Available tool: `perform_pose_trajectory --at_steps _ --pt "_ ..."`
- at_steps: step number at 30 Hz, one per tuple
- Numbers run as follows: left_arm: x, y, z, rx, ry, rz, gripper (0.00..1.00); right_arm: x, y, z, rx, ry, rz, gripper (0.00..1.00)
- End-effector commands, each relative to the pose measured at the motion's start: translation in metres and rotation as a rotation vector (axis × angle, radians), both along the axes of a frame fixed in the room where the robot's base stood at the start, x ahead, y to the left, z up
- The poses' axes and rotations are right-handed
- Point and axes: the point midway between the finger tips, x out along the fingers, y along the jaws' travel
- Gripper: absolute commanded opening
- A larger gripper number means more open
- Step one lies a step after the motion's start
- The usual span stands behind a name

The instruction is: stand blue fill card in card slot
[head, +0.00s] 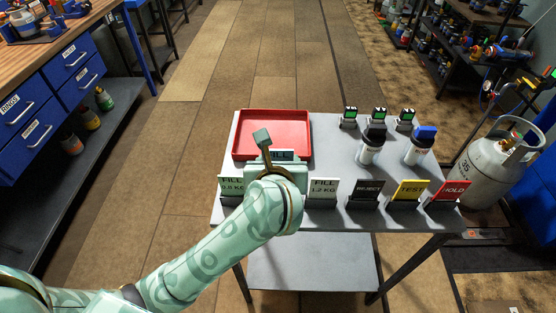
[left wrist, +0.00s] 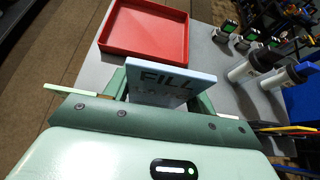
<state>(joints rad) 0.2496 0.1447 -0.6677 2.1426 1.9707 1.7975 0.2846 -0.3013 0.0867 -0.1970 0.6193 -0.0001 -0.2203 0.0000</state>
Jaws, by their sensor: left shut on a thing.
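The blue fill card (head: 283,155) is in my left gripper (head: 278,163), above the grey table near the red tray's front edge. In the left wrist view the card (left wrist: 170,82) shows its "FILL" lettering between the two fingers; the lower line is partly hidden. The gripper is shut on it. A row of card holders runs along the table's front edge, with a "FILL 0.8 KG" card (head: 232,187) left of my wrist and a "FILL 1.2 KG" card (head: 323,190) right of it. My wrist hides the stretch between them, so I cannot see a slot there. My right gripper is not in view.
The red tray (head: 236,151) looks empty. Black reject (head: 368,190), yellow test (head: 409,190) and red hold (head: 453,191) cards stand to the right. Two white bottles (head: 369,153) and small devices with green screens (head: 349,115) stand behind them. A gas cylinder (head: 493,165) is beside the table.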

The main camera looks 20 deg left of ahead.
Motion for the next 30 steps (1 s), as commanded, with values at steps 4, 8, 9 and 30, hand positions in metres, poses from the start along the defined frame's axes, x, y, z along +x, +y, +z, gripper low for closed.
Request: perform_pose_trajectory --at_steps 4,8,9,30 --pt "0.000 0.000 0.001 0.000 -0.001 -0.001 0.30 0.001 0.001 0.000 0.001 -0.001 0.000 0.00" --pt "0.000 0.000 0.001 0.000 0.000 -0.001 0.30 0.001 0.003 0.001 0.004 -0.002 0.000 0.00" --pt "-0.001 0.000 0.001 0.002 0.001 -0.002 0.30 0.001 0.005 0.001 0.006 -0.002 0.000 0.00" --pt "-0.002 0.000 -0.039 0.010 0.008 -0.006 0.30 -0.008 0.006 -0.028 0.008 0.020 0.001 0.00"
